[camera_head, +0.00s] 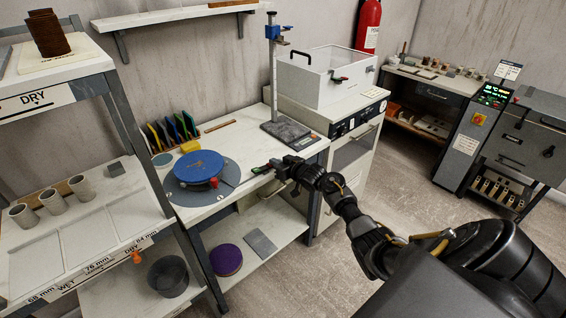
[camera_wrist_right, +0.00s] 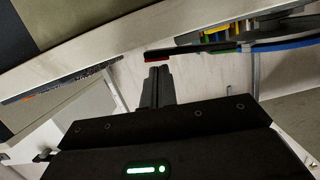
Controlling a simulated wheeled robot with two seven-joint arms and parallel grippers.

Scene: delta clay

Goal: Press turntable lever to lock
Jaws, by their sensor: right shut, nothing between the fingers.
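The turntable stands on the white bench with a blue disc (camera_head: 199,164) over a wider grey plate (camera_head: 232,178). A small red lever (camera_head: 213,183) shows at the disc's front right edge. In the right wrist view a red tip (camera_wrist_right: 157,58) on the dark turntable edge shows just beyond the fingers. My right gripper (camera_head: 255,170) is shut and empty, to the right of the turntable and apart from the lever. Its closed fingers (camera_wrist_right: 155,72) point towards the red tip in the wrist view. My left gripper is not in view.
Several coloured plates (camera_head: 172,132) stand in a rack behind the turntable. A white shelf unit (camera_head: 110,200) with cups is close on the left. A purple disc (camera_head: 226,259) lies on the lower shelf.

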